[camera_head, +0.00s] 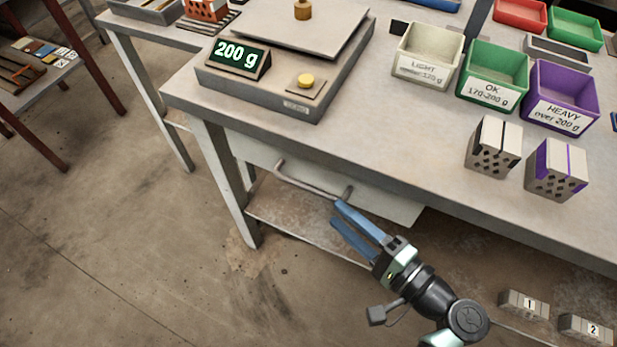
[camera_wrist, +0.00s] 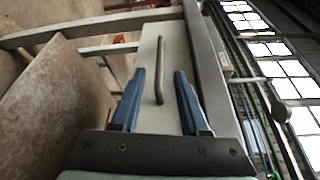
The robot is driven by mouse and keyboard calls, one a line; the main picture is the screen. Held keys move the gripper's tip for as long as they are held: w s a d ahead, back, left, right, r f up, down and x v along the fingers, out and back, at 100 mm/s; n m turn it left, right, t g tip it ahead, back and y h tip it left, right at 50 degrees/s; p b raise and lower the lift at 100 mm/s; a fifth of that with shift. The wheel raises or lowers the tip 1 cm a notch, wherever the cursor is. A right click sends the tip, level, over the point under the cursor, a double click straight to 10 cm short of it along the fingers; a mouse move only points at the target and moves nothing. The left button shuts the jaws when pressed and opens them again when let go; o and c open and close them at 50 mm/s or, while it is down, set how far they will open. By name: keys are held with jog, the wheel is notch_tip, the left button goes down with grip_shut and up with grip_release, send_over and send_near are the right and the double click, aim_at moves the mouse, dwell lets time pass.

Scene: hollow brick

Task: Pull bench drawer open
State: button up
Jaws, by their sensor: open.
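The bench drawer (camera_head: 385,201) is a pale front under the bench top, with a grey bar handle (camera_head: 308,183) across it. It looks closed. In the wrist view the drawer front (camera_wrist: 148,62) stands upright in the picture, and the handle (camera_wrist: 160,70) lies ahead, between the lines of my two blue fingers. My gripper (camera_head: 338,214) is open and empty, just in front of the handle's right end in the head view. In the wrist view my gripper (camera_wrist: 157,75) has its fingers spread on both sides of the handle's lower end. I cannot tell whether they touch it.
The bench top (camera_head: 400,130) overhangs the drawer. On it stand a scale (camera_head: 270,95) reading 200 g, labelled bins (camera_head: 490,75) and two hollow bricks (camera_head: 492,150). A bench leg (camera_head: 222,170) is left of the drawer, and a low shelf (camera_head: 290,225) lies beneath. The floor in front is clear.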

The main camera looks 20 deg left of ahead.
aim_at(306, 185)
jog(key=b+x, duration=0.1)
jog(key=x, duration=0.9)
grip_shut()
dwell(1.2)
